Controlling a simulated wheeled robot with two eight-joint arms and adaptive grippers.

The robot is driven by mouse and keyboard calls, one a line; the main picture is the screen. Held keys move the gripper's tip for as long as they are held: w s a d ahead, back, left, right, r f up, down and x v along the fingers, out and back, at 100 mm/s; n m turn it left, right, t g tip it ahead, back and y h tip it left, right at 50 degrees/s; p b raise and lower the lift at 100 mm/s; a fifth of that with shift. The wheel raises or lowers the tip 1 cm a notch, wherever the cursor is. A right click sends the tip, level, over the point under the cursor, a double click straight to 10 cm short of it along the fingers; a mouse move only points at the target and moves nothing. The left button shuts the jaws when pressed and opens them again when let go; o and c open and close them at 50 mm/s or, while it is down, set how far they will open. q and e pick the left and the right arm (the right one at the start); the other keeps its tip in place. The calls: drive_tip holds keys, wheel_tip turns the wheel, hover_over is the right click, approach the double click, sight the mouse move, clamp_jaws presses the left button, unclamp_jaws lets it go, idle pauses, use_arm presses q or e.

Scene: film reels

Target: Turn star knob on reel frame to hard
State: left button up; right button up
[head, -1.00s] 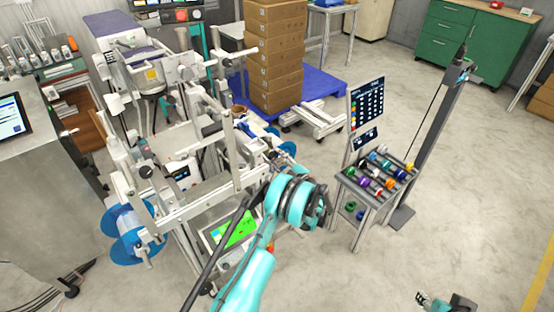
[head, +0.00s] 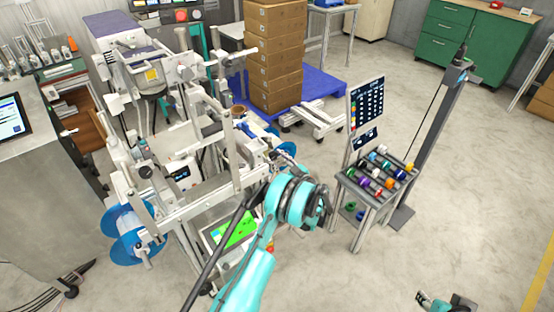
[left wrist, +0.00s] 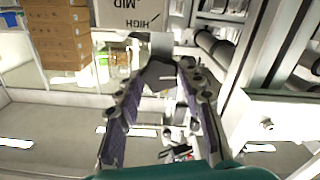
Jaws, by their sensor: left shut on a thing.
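My left gripper shows in the left wrist view (left wrist: 158,72), its two purple-padded fingers closed around a dark knob (left wrist: 158,76). The knob sits below a pale plate (left wrist: 128,17) printed with MID and HIGH; the rest of the label is cut off. In the head view my teal left wrist reaches to the right side of the white reel frame (head: 175,210), and hides the knob. My right gripper (head: 424,298) is partly seen at the bottom right, away from the frame; its opening is unclear.
Blue reels (head: 125,252) hang on the frame's left side. A small rack of coloured spools (head: 378,172) stands to the right. Stacked cartons (head: 274,60) rest on a blue pallet (head: 318,85) behind. Open floor lies at the right.

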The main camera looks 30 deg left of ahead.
idle(0.3)
use_arm(q)
drive_tip(key=o, duration=1.1)
drive_tip(key=shift+o, duration=0.2)
drive_tip(key=v, duration=1.2)
drive_tip(key=shift+f, duration=0.1)
